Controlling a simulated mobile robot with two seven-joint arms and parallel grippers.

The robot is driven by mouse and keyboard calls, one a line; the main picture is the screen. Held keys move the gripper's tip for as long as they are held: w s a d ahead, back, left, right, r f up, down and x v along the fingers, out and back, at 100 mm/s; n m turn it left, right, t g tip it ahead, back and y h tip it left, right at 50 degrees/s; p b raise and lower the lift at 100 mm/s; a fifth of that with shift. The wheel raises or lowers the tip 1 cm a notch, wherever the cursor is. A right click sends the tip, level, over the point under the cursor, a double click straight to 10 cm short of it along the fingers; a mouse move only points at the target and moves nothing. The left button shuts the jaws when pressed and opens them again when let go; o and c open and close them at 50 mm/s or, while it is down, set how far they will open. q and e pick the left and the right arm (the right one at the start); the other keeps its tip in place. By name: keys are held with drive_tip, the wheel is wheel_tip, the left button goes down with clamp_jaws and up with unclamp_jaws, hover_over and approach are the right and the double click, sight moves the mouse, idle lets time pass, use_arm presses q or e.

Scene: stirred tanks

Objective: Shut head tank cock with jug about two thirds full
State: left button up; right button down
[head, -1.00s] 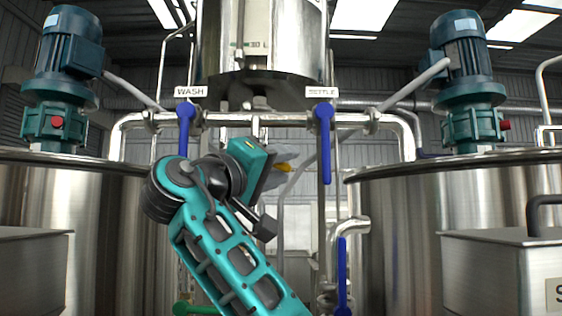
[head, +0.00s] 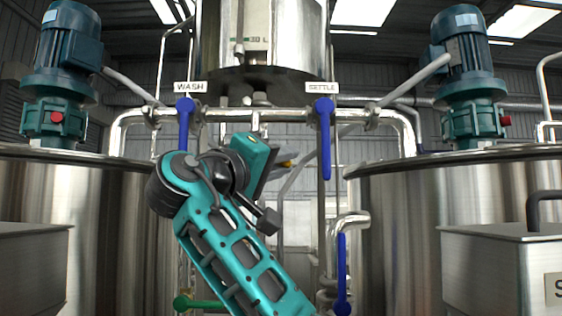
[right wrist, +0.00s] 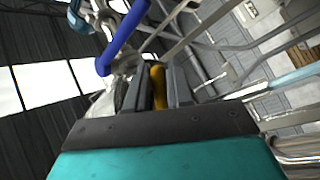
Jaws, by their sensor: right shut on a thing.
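My right gripper (head: 284,165) is in the middle of the head view, below the head tank (head: 262,50), seen mostly from behind. It is shut on a yellow handle (right wrist: 158,85), which shows between the two grey fingers in the right wrist view. In the head view only the handle's orange-yellow tip (head: 288,163) shows past the gripper. The gripper hides the cock's body. I cannot make out the jug or its level. My left gripper is not in view.
Blue levers hang under the WASH (head: 185,120) and SETTLE (head: 323,135) labels, on either side of my gripper. Another blue lever (head: 342,270) is lower right. A steel pipe (head: 225,118) crosses above. Large steel tanks (head: 440,210) stand left and right.

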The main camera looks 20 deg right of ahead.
drive_tip(key=shift+d+n+t+b, duration=0.1)
drive_tip(key=shift+n+t+b, duration=0.2)
drive_tip(key=shift+b, duration=0.1)
drive_tip(key=shift+s+d+r+n+t+h+b, duration=0.1)
drive_tip(key=shift+r+n+t+h+b, duration=0.1)
drive_tip(key=shift+n+t+b, duration=0.35)
drive_tip(key=shift+r+n+t+h+b, duration=0.15)
drive_tip(key=shift+n+t+b, duration=0.2)
drive_tip(key=shift+n, duration=0.3)
drive_tip(key=r+n+t, duration=0.1)
drive_tip(key=n, duration=0.1)
drive_tip(key=shift+r+n+t+b, duration=0.1)
drive_tip(key=shift+n+t+b, duration=0.25)
drive_tip(key=shift+n+t, duration=0.05)
drive_tip(key=shift+r, duration=0.1)
drive_tip(key=c, duration=1.1)
unclamp_jaws()
drive_tip(key=b+v, duration=0.1)
drive_tip(key=v, duration=0.6)
drive_tip(key=shift+s, duration=0.2)
